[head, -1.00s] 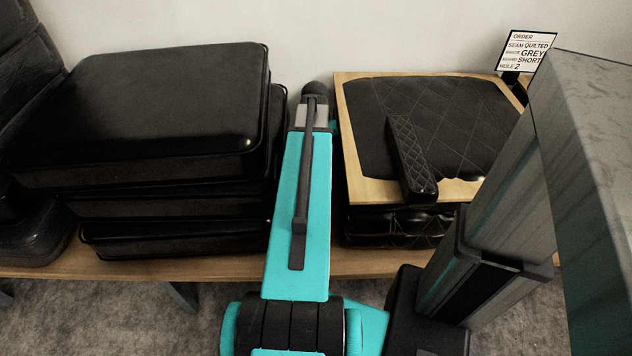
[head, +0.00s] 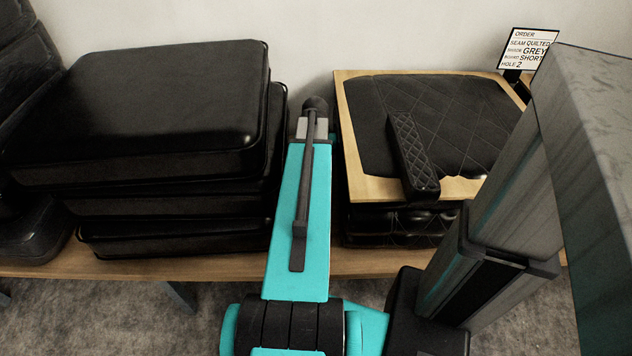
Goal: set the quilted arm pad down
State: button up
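The quilted arm pad (head: 413,157) is a narrow black block with diamond stitching on its near end and side. It lies on top of the black quilted seat panel (head: 462,120), tilted across the panel's near edge, with its near end over the light wooden board (head: 375,188). My gripper does not show. Only my teal arm link is seen, reaching up left of the board, and its far end hides what lies beyond it. Nothing is seen touching the pad.
A stack of black cushions (head: 150,110) stands left of my arm. More quilted black cushions (head: 400,226) lie under the board. An order card (head: 526,48) reading "seam quilted, grey, short, hole 2" stands at the back right. The wooden bench (head: 180,262) carries the stacks.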

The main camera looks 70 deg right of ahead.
jog(key=shift+f, duration=0.4)
jog(key=c, duration=1.6)
jog(key=shift+r, duration=0.15)
